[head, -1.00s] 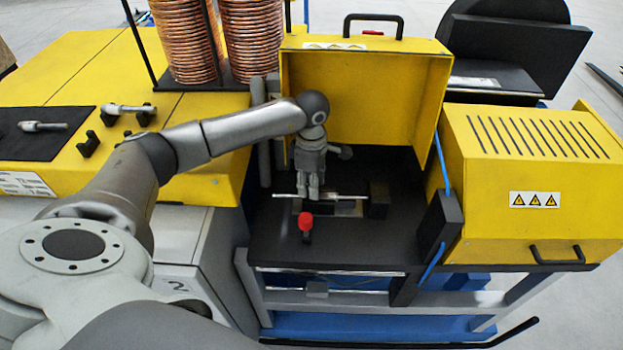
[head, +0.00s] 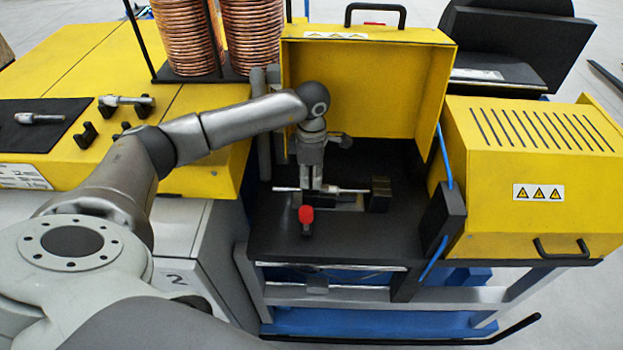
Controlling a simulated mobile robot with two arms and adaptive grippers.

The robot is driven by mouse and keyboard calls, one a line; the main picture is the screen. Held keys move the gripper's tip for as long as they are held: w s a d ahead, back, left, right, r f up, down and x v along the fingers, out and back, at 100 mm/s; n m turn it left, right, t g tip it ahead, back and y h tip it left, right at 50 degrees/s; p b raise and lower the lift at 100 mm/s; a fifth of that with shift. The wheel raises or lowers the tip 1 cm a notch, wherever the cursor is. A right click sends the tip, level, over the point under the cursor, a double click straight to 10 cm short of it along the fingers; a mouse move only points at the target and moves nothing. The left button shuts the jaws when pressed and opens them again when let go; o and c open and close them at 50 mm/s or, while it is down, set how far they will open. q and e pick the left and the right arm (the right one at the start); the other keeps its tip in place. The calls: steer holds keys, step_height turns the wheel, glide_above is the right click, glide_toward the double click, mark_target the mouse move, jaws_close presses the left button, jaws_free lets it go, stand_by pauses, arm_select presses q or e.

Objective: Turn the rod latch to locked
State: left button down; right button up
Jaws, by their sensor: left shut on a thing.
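The rod latch, a thin silver rod (head: 345,190), lies roughly left to right across the black work surface under the open yellow hood. Its right end reaches a black block (head: 379,194). A red knob (head: 306,214) stands just in front of the rod's left part. My left gripper (head: 311,189) points down from above and is shut on the rod, left of its middle; the fingers hide part of it. Whether the latch is locked cannot be told. My right gripper is not in view.
The yellow hood (head: 365,85) stands open behind and around my left gripper. A yellow vented housing (head: 540,165) is at the right. Copper coils (head: 182,35) stand at the back left. The black work surface (head: 340,240) in front is clear.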

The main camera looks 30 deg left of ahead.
arm_select(q)
steer(key=shift+n, duration=0.5)
steer(key=c, duration=1.4)
jaws_free()
steer(key=shift+c, duration=0.2)
step_height(320, 180, up, 12)
